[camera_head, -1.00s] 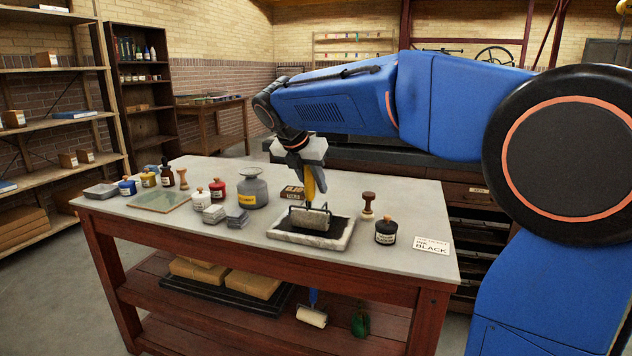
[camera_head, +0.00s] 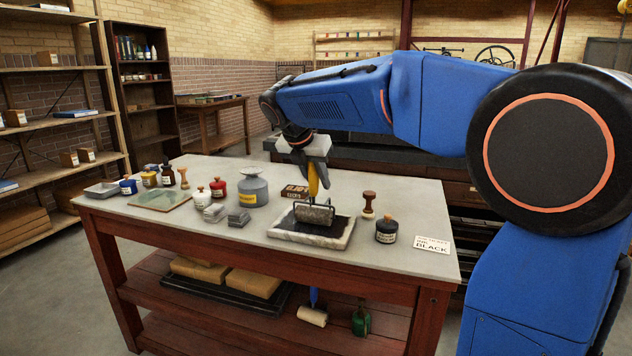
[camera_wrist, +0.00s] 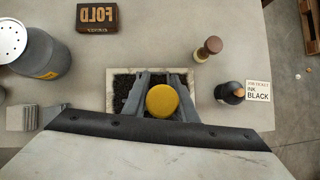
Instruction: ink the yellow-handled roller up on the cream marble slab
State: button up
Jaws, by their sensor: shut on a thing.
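My gripper (camera_head: 316,172) is shut on the yellow handle (camera_head: 313,183) of the roller. The roller's dark grey cylinder (camera_head: 315,213) is low over the cream marble slab (camera_head: 283,236), seeming to rest on its black inked middle. In the wrist view the round yellow handle end (camera_wrist: 162,101) sits between my two fingers (camera_wrist: 158,92). The slab's pale rim (camera_wrist: 123,71) and black ink show around them. The roller's cylinder is hidden in that view.
Right of the slab stand a brown-handled stamp (camera_head: 368,204), a black ink pot (camera_head: 386,231) and a card reading black (camera_head: 433,245). A grey can (camera_head: 252,188), a "FOLD" box (camera_head: 295,191) and grey blocks (camera_head: 238,217) are to the left. A glass plate (camera_head: 165,199) lies farther left.

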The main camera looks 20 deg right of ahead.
aim_at(314, 184)
jog(key=shift+s+a, duration=0.55)
jog(key=shift+s, duration=0.15)
jog(key=shift+s+a, duration=0.5)
jog(key=shift+s, duration=0.2)
dwell(0.8)
